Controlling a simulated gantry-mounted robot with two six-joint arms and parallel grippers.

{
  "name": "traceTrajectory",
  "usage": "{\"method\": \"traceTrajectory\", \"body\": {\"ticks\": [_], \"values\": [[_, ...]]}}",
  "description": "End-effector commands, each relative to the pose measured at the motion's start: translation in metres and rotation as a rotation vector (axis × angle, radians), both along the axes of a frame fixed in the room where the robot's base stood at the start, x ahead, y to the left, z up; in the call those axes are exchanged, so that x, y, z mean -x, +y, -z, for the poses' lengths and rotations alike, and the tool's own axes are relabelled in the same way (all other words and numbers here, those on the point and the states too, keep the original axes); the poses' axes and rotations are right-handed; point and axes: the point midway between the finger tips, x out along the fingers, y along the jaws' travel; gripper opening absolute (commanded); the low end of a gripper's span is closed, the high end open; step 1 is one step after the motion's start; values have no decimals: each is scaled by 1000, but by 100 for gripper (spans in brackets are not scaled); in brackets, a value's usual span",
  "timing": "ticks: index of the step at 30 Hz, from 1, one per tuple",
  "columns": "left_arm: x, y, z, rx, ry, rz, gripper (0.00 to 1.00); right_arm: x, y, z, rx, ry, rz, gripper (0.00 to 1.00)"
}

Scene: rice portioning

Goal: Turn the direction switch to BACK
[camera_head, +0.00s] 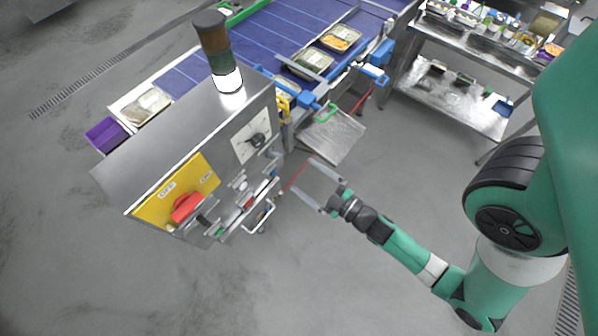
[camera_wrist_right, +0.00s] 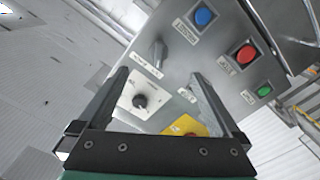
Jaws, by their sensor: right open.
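A metal control cabinet (camera_head: 180,130) stands left of centre in the head view. In the right wrist view its panel holds a grey lever switch (camera_wrist_right: 157,54) with small labels that I cannot read; it may be the direction switch. A black knob on a white plate (camera_wrist_right: 139,101) shows below it; a similar black knob (camera_head: 257,141) shows in the head view. My right gripper (camera_head: 302,175) is open and empty, apart from the panel on its right side. In the right wrist view the lever appears between the open fingertips (camera_wrist_right: 160,74). My left gripper is out of view.
Blue (camera_wrist_right: 205,17), red (camera_wrist_right: 245,54) and green (camera_wrist_right: 264,91) buttons sit near the lever. The cabinet also has a red switch (camera_head: 186,207) on a yellow plate (camera_head: 155,207). A blue conveyor (camera_head: 275,40) runs behind.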

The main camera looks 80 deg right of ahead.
Motion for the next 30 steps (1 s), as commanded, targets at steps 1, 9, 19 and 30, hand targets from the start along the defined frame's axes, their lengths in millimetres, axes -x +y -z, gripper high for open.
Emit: {"method": "traceTrajectory", "body": {"ticks": [1, 9, 19, 30], "values": [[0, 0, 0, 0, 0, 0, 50, -1, -1, -1, 1, -3, 1, 100], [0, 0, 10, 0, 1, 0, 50, -34, -14, -1, 5, -7, -4, 100], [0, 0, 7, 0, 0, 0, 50, -89, -39, -2, 3, -5, -2, 100], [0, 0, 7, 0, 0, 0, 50, -94, -41, -2, 2, -4, -1, 87]]}}
